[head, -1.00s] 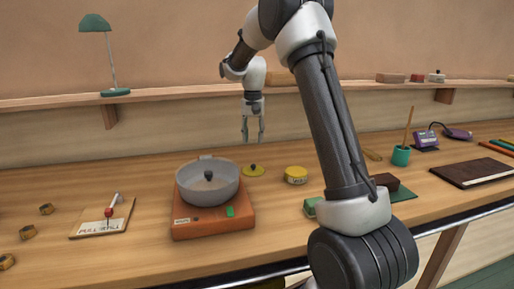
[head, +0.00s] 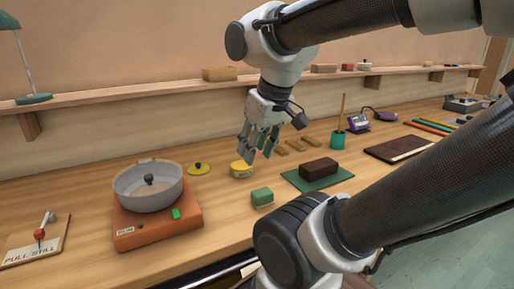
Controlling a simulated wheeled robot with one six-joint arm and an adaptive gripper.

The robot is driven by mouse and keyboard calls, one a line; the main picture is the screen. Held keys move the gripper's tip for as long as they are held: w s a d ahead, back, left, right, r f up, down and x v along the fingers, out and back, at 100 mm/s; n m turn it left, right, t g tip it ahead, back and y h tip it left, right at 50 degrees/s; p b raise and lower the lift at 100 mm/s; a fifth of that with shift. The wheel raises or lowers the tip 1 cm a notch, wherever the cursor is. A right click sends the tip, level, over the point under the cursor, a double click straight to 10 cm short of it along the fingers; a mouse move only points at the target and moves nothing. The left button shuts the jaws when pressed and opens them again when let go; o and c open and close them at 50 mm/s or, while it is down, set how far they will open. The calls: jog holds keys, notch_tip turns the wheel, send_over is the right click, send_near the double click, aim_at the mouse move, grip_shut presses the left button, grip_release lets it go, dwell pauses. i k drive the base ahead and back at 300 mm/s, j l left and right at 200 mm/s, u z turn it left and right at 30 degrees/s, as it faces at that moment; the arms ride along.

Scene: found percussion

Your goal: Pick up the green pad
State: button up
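A small green block-like pad (head: 262,197) lies on the wooden bench near its front edge, right of the orange box. A flat dark green mat (head: 342,175) lies farther right, with a dark brown block (head: 319,168) on it. My gripper (head: 257,152) hangs above the bench, behind and above the small green pad and apart from it. Its fingers are spread with nothing seen between them. In the picture it is just above the yellow tin (head: 241,170).
An orange box (head: 150,229) bearing a grey pan (head: 149,186) stands left of the small pad. A yellow lid (head: 198,169) lies behind.

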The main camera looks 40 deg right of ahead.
aim_at(262, 198)
jog(key=z, duration=0.95)
